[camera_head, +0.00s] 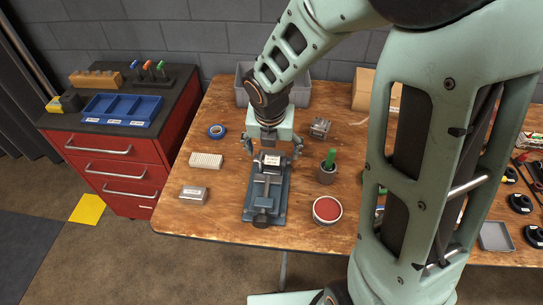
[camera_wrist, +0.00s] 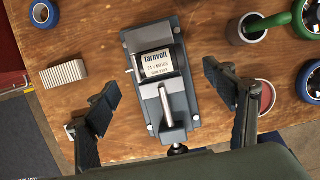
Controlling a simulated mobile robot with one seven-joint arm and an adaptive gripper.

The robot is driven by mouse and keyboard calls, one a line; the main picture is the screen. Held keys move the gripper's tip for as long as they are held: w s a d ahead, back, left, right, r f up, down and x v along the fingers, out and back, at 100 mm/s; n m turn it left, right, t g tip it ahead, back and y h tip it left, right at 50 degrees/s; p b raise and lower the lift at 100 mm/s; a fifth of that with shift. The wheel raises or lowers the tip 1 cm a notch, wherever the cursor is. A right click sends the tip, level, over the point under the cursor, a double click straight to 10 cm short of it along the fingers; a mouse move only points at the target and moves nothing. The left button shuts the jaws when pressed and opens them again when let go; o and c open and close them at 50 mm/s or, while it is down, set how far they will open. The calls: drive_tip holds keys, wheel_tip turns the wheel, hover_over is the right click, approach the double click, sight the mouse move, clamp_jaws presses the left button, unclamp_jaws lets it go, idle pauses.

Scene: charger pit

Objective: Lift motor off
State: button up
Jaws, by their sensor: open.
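The motor (camera_head: 269,160) is a grey block with a white label, seated in a dark grey vise-like holder (camera_head: 257,213) on the wooden table. The wrist view shows the motor (camera_wrist: 158,64) with its label reading "Tarnvolt 24 V MOTOR". The holder (camera_wrist: 133,39) surrounds it, with a metal bar and rod toward the bottom of the picture. My gripper (camera_head: 271,147) is open and empty above the motor. In the wrist view my gripper's fingers (camera_wrist: 162,85) are spread wide on either side of the holder, with clear gaps. The motor's underside is hidden.
A cup with a green handle (camera_head: 327,173) and a red-topped tin (camera_head: 327,210) stand right of the holder. A blue tape roll (camera_head: 217,131), ribbed white block (camera_head: 206,160) and metal box (camera_head: 193,194) lie left. A grey bin (camera_head: 243,91) stands behind.

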sight(273, 158)
drive_tip(key=b+x, duration=0.1)
drive_tip(key=x, duration=0.4)
drive_tip(key=shift+w+f, duration=0.1)
drive_tip(key=shift+w, duration=0.15)
drive_tip(key=c, duration=1.6)
